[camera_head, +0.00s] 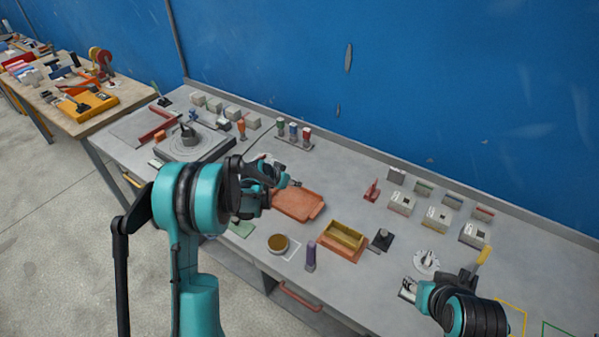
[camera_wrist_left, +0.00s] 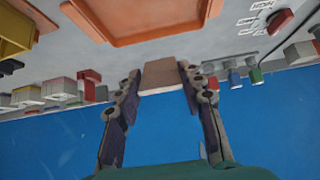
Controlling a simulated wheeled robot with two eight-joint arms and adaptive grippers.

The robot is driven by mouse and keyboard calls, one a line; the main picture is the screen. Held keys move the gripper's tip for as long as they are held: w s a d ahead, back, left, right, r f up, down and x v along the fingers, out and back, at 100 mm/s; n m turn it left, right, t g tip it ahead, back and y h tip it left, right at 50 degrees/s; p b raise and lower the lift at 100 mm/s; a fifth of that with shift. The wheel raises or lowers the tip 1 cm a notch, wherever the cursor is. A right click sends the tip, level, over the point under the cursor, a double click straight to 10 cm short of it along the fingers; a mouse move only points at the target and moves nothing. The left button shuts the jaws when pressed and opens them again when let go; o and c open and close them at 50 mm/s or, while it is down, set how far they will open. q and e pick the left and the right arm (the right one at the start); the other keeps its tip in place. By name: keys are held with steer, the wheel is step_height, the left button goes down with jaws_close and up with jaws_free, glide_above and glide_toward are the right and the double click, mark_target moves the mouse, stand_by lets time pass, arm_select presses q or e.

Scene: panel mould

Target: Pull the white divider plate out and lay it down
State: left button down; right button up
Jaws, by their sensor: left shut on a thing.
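My left gripper (camera_wrist_left: 162,85) is shut on a flat plate (camera_wrist_left: 163,74), likely the white divider plate, which looks tan in the shade. In the head view my left gripper (camera_head: 290,183) is above the bench near the back left edge of the orange tray, and the plate cannot be made out there. The yellow open-topped mould box (camera_head: 345,234) sits on an orange base, to the right of the tray. My right gripper (camera_head: 408,289) is low over the bench at the right; its finger opening is unclear.
The orange tray (camera_head: 318,211) looks empty. A round brown-topped tin (camera_head: 278,243) and a purple bottle (camera_head: 310,257) stand near the front edge. A round white fixture (camera_head: 427,262) is near my right gripper. Several grey boxes line the back right.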

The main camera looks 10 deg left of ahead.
arm_select(q)
steer(key=shift+s+a+f, duration=0.1)
steer(key=shift+s+f, duration=0.05)
steer(key=shift+s, duration=0.1)
step_height(320, 180, down, 8)
steer(key=b, duration=0.4)
steer(key=shift+b, duration=0.3)
steer(key=c, duration=0.9)
jaws_free()
steer(key=shift+o, duration=0.2)
